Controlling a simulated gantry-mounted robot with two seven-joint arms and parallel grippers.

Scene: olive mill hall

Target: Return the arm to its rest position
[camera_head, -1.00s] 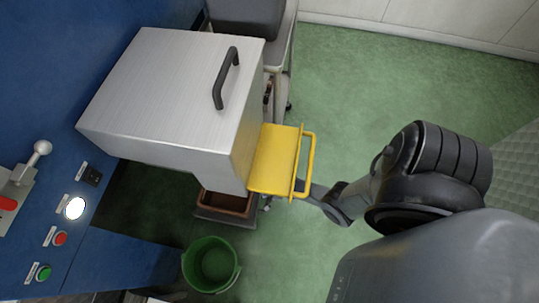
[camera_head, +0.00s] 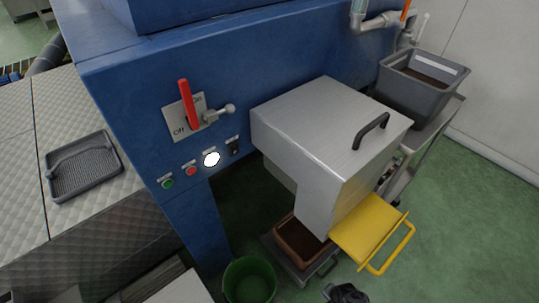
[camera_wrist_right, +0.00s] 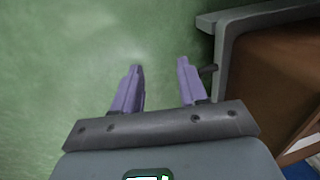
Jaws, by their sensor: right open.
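My right gripper (camera_wrist_right: 159,88) shows in the right wrist view with its two purple fingers apart and nothing between them. It hangs over the green floor, beside a grey-edged bin with brown inside (camera_wrist_right: 285,60) on the right. In the head view only a small dark part of my right arm (camera_head: 347,294) shows at the bottom edge, below the yellow flap. My left gripper is in neither view.
A blue machine (camera_head: 240,60) carries a steel hood (camera_head: 320,120) with a yellow flap (camera_head: 368,228). A brown-filled bin (camera_head: 297,240) and green bucket (camera_head: 249,281) stand below. A grey tub (camera_head: 420,85) stands on a cart behind. Green floor (camera_head: 470,230) at right is clear.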

